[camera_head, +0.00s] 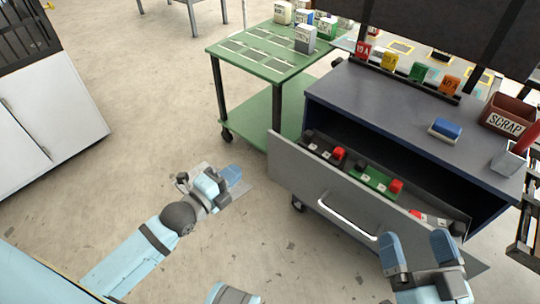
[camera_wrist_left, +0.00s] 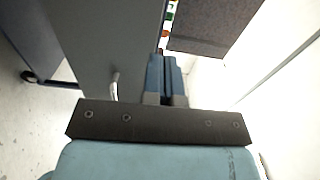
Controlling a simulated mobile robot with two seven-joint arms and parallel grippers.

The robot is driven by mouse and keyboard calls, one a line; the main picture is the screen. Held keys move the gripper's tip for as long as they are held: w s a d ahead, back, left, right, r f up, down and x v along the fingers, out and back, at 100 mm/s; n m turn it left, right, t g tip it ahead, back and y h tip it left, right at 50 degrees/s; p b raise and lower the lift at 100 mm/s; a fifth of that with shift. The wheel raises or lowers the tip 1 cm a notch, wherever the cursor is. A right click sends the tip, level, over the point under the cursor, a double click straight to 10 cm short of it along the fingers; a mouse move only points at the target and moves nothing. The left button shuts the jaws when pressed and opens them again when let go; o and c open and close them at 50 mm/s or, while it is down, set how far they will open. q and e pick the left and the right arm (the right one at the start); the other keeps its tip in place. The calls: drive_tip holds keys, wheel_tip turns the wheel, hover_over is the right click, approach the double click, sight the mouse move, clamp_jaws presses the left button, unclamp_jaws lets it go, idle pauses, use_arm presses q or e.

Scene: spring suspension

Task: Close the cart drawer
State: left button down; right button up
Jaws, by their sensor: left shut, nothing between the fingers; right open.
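The cart drawer stands pulled out of the dark grey cart (camera_head: 385,105), and its inside shows. Its grey front panel (camera_head: 300,175) carries a pale bar handle (camera_head: 347,218). In the left wrist view the panel (camera_wrist_left: 95,45) and handle (camera_wrist_left: 115,88) lie left of the fingers. My left gripper (camera_head: 236,174) is shut and empty, left of the panel in the head view; its blue fingers also show together in the wrist view (camera_wrist_left: 166,65). My right gripper (camera_head: 418,244) is open and empty near the panel's right end, right of the handle. Contact with the panel cannot be told.
Inside the drawer are a green block (camera_head: 375,180) and several red-topped parts. On the cart top are a blue-topped block (camera_head: 445,128) and a red SCRAP bin (camera_head: 508,115). A green table (camera_head: 250,60) stands behind left. A white cabinet (camera_head: 50,125) is far left, with clear floor between.

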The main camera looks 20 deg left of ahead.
sight(276, 137)
use_arm(q)
drive_tip(key=b+x, duration=0.4)
drive_tip(key=x, duration=1)
drive_tip(key=shift+b, duration=0.3)
use_arm(e)
wheel_tip(276, 137, down, 7)
drive_tip(key=g, duration=0.2)
drive_tip(key=shift+a+n+g, duration=0.3)
drive_tip(key=shift+n+g, duration=0.1)
use_arm(q)
drive_tip(key=shift+w+d, duration=0.15)
drive_tip(key=shift+w, duration=0.3)
drive_tip(key=p+x, duration=0.1)
drive_tip(key=x, duration=1.7)
drive_tip(key=shift+r, duration=0.2)
use_arm(e)
drive_tip(key=shift+s+r+t, duration=0.1)
drive_tip(key=shift+r+t, duration=0.2)
drive_tip(key=shift+r, duration=0.65)
